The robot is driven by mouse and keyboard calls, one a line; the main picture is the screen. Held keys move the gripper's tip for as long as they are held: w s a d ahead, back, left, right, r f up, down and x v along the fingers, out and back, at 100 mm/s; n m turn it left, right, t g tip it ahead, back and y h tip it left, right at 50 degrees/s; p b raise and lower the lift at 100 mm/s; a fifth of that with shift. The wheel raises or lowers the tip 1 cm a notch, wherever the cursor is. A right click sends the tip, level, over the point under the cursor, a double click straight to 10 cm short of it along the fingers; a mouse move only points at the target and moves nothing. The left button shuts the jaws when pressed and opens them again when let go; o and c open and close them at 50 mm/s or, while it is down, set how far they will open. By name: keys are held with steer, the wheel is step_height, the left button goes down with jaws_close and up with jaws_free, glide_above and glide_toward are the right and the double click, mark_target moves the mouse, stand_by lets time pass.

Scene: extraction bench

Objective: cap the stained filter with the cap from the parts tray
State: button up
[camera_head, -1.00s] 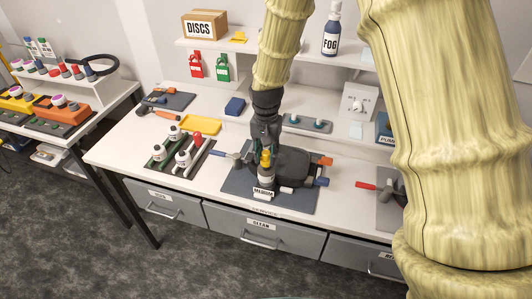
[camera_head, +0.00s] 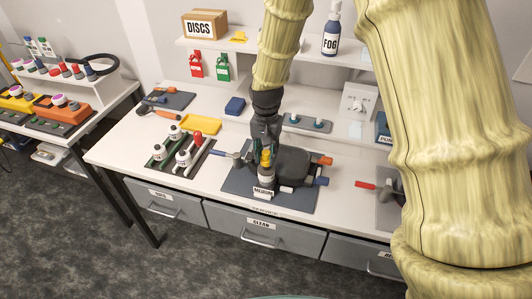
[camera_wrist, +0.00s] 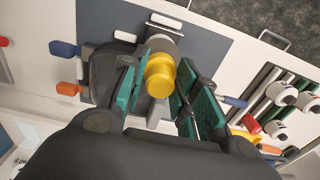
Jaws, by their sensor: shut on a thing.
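A yellow cap-like piece (camera_head: 265,158) is between the fingers of my gripper (camera_head: 264,150). In the wrist view the yellow piece (camera_wrist: 160,76) lies between the green finger pads of my gripper (camera_wrist: 157,82), which is shut on it. It is in line with a grey-and-white cylinder (camera_head: 265,174) that stands upright behind a "MEDIUM" label (camera_head: 263,193). I cannot tell whether the piece is seated on the cylinder, and no stain shows clearly. A grey tray (camera_head: 293,119) with two teal-topped pieces lies behind my gripper.
A dark mat (camera_head: 238,184) lies under the cylinder, with a dark device (camera_head: 295,163) with orange and blue handles close on the right. A rack of white bottles (camera_head: 164,162) and a yellow tray (camera_head: 201,125) stand left. A shelf (camera_head: 285,52) runs behind.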

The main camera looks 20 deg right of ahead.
mark_target(266, 152)
steer(key=shift+f+b, duration=0.55)
steer(key=shift+f, duration=0.65)
steer(key=o, duration=1.2)
step_height(266, 152, up, 12)
stand_by(0.4)
